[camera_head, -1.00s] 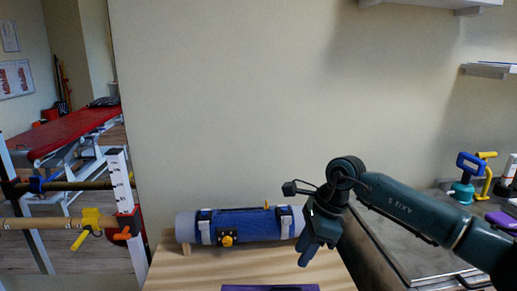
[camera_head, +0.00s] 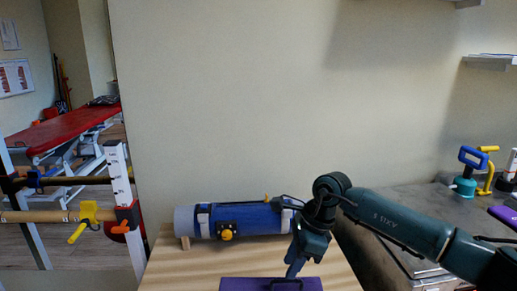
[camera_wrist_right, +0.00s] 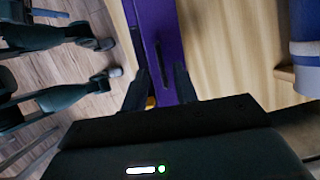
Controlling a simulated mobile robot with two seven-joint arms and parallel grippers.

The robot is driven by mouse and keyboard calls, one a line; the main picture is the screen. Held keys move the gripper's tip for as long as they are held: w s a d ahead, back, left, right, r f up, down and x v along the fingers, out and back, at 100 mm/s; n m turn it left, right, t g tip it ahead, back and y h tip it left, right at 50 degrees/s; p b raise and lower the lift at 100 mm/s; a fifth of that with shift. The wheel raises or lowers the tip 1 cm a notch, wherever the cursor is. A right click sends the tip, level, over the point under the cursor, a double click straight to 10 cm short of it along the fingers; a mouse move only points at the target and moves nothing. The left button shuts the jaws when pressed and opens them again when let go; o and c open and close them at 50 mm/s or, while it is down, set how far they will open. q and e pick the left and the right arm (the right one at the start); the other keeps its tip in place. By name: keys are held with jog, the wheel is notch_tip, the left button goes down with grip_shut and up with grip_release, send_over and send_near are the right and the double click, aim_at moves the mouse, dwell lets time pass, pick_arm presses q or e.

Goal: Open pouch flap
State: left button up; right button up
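A purple, flat-topped object (camera_head: 240,284), which looks like the pouch, lies at the front of the wooden table, cut off by the lower edge of the head view. It has a dark handle-like strip on it. In the right wrist view the purple surface (camera_wrist_right: 158,20) runs up from between my fingers. My right gripper (camera_head: 292,272) points down at its far edge. In the wrist view the fingers (camera_wrist_right: 160,88) are apart, one on each side of the purple, with a small orange-yellow part (camera_wrist_right: 151,102) low between them. Contact is unclear. My left gripper is not in view.
A grey roll with a blue wrap (camera_head: 250,220) and yellow knob lies at the back of the wooden table (camera_head: 195,265), against the wall. A dark counter (camera_head: 400,205) with teal and yellow tools stands right. A rack with bars (camera_head: 60,215) stands left.

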jog(key=shift+f+b, duration=1.9)
jog(key=shift+f, duration=0.5)
jog(key=shift+c, duration=0.2)
